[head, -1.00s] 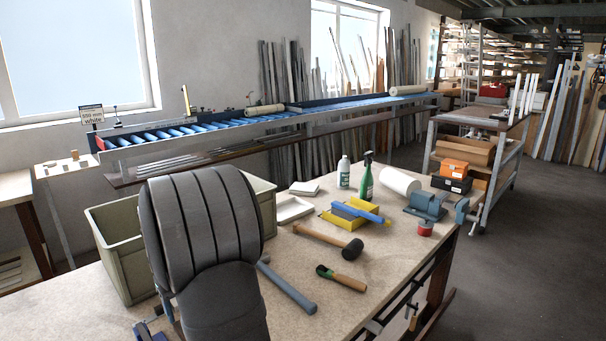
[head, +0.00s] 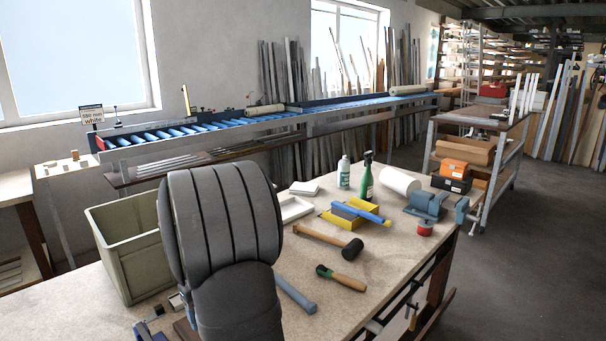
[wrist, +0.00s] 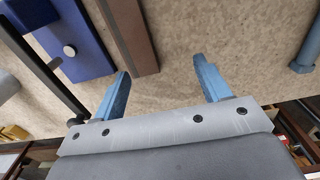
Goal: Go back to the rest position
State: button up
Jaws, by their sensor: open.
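My gripper (wrist: 162,74) shows in the wrist view with its two blue fingers spread apart and nothing between them. It is over the speckled bench top (wrist: 185,35). A brown bar (wrist: 128,35) lies just beyond the left finger; I cannot tell how close it is. In the head view my gripper is hidden behind my large grey arm, which stands over the front of the workbench (head: 385,268).
A green-grey crate (head: 128,262) is left of my arm. A blue fixture (wrist: 72,40) shows in the wrist view.

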jog(key=d+r, duration=0.4)
jog(key=d, duration=0.2)
jog(key=s+a+n, duration=0.1)
jog(key=s+n, duration=0.3)
jog(key=n, duration=0.8)
jog(key=s+a+n, duration=0.1)
jog(key=s+n, duration=0.3)
jog(key=n, duration=0.7)
jog(key=shift+a+r+n, duration=0.2)
jog(key=shift+a+n, duration=0.2)
jog(key=shift+c, duration=0.4)
dwell(0.6)
